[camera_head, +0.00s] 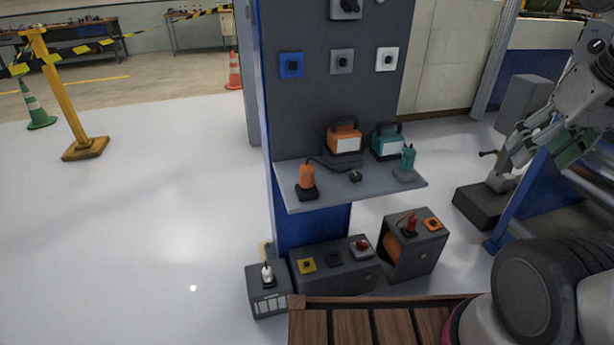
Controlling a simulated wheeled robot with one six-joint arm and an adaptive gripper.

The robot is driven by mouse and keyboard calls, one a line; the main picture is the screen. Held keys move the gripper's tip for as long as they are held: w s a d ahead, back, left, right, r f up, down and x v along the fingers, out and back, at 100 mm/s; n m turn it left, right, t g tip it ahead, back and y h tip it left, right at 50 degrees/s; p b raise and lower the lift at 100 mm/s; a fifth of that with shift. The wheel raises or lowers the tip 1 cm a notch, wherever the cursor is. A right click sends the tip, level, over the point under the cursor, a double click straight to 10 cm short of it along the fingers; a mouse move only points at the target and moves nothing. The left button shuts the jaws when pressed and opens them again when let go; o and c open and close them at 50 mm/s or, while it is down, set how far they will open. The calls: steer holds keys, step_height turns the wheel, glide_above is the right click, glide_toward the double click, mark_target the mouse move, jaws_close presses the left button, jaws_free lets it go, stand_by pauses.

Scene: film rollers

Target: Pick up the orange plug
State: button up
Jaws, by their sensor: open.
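The orange plug (307,178) stands upright in a black base at the left end of a grey shelf (332,196). A dark cable runs near its top across the shelf. My gripper (511,150) is at the right of the view, open, with nothing seen between its fingers. It is well to the right of the plug and apart from it and the shelf. Part of my arm is cut off by the right edge.
The shelf also holds an orange box (344,140), a teal box (387,143), a teal plug (408,158) and a small black piece (355,176). Socket boxes (333,272) stand below. A wooden slatted surface (380,325) is in front. Open floor lies left.

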stand_by(0.3)
steer(key=w+a+r+n+g, duration=0.1)
steer(key=w+a+n, duration=0.45)
steer(key=w, duration=0.65)
steer(key=n+g, duration=0.3)
steer(key=n, duration=0.7)
glide_above(307, 174)
steer(key=w+d, duration=0.2)
steer(key=w, duration=0.1)
steer(key=f, duration=1.8)
steer(key=shift+s+f, duration=0.2)
steer(key=shift+f, duration=0.2)
steer(key=a+f, duration=0.1)
steer(key=a+f+n, duration=0.1)
steer(key=shift+a+f, duration=0.15)
steer(key=shift+f, duration=0.15)
steer(key=f, duration=0.7)
steer(key=shift+s+f, duration=0.25)
steer(key=shift+f, duration=0.05)
